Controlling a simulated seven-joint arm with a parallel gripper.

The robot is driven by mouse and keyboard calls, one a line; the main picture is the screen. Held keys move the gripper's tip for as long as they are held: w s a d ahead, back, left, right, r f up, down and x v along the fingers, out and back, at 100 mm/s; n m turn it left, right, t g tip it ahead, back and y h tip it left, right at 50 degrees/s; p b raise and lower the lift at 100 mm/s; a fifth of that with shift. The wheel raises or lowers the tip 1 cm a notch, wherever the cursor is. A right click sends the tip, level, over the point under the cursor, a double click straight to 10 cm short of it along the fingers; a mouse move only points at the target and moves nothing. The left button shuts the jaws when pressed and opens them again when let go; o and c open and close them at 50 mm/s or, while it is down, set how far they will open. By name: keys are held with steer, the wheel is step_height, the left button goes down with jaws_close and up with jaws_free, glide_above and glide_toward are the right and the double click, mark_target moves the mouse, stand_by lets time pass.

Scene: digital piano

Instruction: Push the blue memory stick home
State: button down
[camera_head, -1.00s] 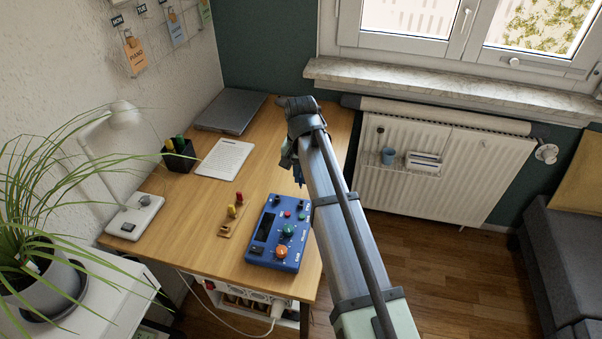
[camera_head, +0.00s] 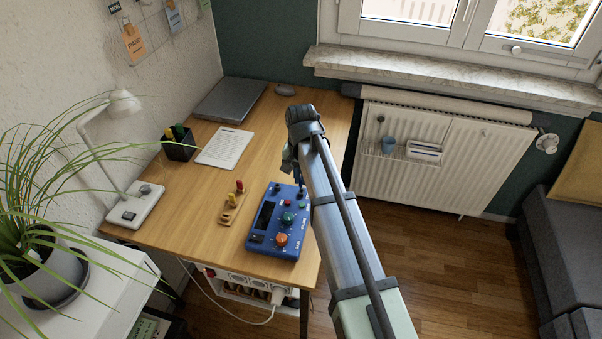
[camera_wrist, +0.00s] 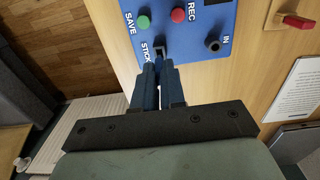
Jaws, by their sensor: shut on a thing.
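The blue device (camera_head: 277,222) lies near the desk's right front edge, with an orange knob, a green knob and a small screen. In the wrist view, the blue panel (camera_wrist: 196,46) shows SAVE, REC, STICK and IN labels. My gripper (camera_wrist: 159,66) is shut on the blue memory stick (camera_wrist: 159,51), of which only a small dark blue end shows between the fingertips. This end is at the panel's edge, beside the STICK label. The slot is hidden, so I cannot tell how deep the stick sits. In the head view, my gripper (camera_head: 299,183) is at the device's far right corner.
A wooden holder (camera_head: 229,216) with a red and a yellow stick stands left of the device. A white sheet (camera_head: 224,148), pen cup (camera_head: 180,146), lamp (camera_head: 137,204) and closed laptop (camera_head: 230,98) are farther off.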

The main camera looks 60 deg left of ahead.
steer(key=shift+f, duration=1.25)
stand_by(0.8)
steer(key=c, duration=1.1)
jaws_free()
steer(key=shift+r, duration=0.2)
steer(key=shift+r, duration=2.35)
steer(key=shift+r, duration=0.1)
step_height(320, 180, up, 14)
steer(key=shift+f, duration=0.2)
